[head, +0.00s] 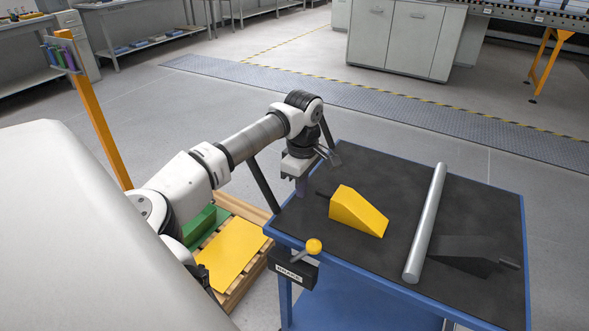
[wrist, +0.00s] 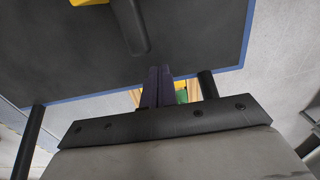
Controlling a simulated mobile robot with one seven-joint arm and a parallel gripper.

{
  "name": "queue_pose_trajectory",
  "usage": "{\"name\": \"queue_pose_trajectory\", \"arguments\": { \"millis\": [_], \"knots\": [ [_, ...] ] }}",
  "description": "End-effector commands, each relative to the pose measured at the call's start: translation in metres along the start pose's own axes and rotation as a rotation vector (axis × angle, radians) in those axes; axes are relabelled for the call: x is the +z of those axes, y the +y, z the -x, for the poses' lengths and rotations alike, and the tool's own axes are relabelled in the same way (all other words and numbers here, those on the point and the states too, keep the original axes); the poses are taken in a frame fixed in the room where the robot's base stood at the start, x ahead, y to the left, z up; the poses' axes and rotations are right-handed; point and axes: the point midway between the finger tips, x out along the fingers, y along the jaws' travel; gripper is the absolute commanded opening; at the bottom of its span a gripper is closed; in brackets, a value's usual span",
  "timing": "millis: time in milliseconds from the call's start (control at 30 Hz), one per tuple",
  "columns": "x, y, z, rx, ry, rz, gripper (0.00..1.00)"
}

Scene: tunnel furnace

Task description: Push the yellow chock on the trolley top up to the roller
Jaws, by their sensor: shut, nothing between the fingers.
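The yellow chock (head: 358,212) is a wedge lying on the black trolley top (head: 385,165), left of the grey roller (head: 427,225). A gap of bare top separates chock and roller. The chock's dark handle (head: 323,194) points left toward my gripper (head: 301,187). My gripper is shut and empty, pointing down near the trolley's left edge. In the wrist view, the closed purple fingers (wrist: 157,86) are apart from the black handle (wrist: 130,27). Only a corner of the yellow chock (wrist: 88,2) shows there.
A dark chock (head: 465,252) lies at the roller's right side. A brake box with a yellow knob (head: 314,246) is on the trolley's front left. A pallet with a yellow sheet (head: 232,253) and green block (head: 200,227) stands left of the trolley. The top behind the chock is clear.

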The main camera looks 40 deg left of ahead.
Motion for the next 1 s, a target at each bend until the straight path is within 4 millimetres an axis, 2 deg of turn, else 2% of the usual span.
{"name": "queue_pose_trajectory", "arguments": {
  "millis": [200,633,900,1000],
  "knots": [
    [0.018,0.000,0.000,-0.001,-0.001,0.000,0.00],
    [0.025,0.000,0.000,0.000,0.000,0.001,0.00],
    [0.078,0.001,-0.002,-0.001,0.001,-0.003,0.00],
    [0.090,0.000,-0.001,-0.001,-0.001,0.000,0.00]
  ]
}}
